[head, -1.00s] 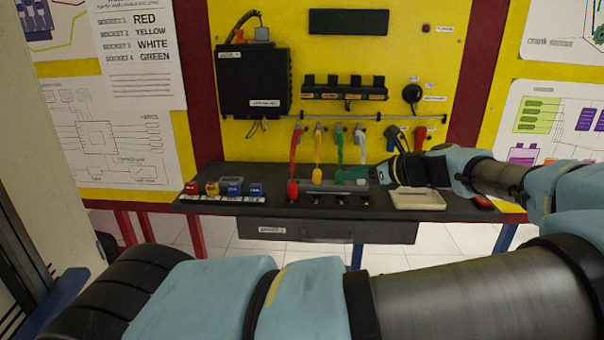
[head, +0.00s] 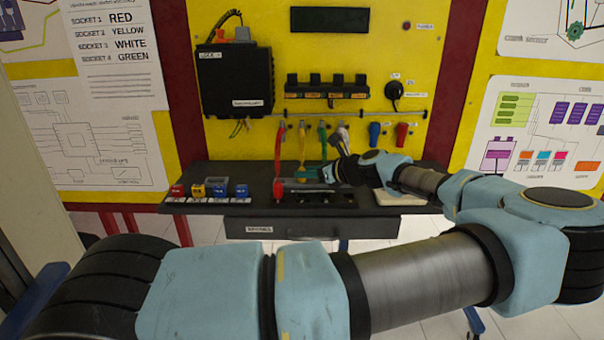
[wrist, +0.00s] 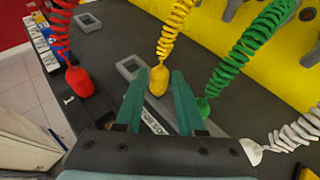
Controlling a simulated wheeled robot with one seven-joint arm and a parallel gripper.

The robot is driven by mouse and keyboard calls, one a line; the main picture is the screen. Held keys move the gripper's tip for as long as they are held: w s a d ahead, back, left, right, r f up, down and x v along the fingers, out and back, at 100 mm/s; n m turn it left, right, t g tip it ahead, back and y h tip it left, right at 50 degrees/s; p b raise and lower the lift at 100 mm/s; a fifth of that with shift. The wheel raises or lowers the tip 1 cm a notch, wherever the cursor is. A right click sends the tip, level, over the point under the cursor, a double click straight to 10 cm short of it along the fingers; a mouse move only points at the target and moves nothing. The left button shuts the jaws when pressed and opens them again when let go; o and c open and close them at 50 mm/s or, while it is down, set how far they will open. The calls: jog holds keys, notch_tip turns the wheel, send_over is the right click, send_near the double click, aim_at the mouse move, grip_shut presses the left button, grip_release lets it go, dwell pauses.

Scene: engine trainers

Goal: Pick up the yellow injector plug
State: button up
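The yellow injector plug (wrist: 158,81) hangs from its coiled yellow cord in the wrist view. In the head view its yellow cord (head: 302,150) hangs from the rail, with its lower end near my fingertips. My gripper (wrist: 160,78) is open, with one teal finger on each side of the plug. Its tips are about level with the plug, and a gap shows on both sides. In the head view my gripper (head: 318,173) reaches in from the right, low over the bench. The plug's lower tip lies over a grey holder (wrist: 130,68); whether they touch is unclear.
The red plug (wrist: 80,82) stands left of my gripper. The green plug (wrist: 203,106) is close to the right finger, and the white plug (wrist: 252,151) is farther right. Coloured blocks (head: 217,187) stand on the bench's left. The yellow panel (head: 350,60) rises behind.

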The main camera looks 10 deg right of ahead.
grip_shut()
dwell(0.6)
notch_tip(320, 180, up, 10)
jog(key=b, duration=0.2)
jog(key=s+f+p, duration=0.2)
jog(key=s+a+f+p, duration=0.1)
jog(key=s+f+p, duration=0.4)
jog(key=shift+s+a+f, duration=0.25)
jog(key=shift+s, duration=0.15)
jog(key=shift+f+p, duration=0.35)
dwell(0.5)
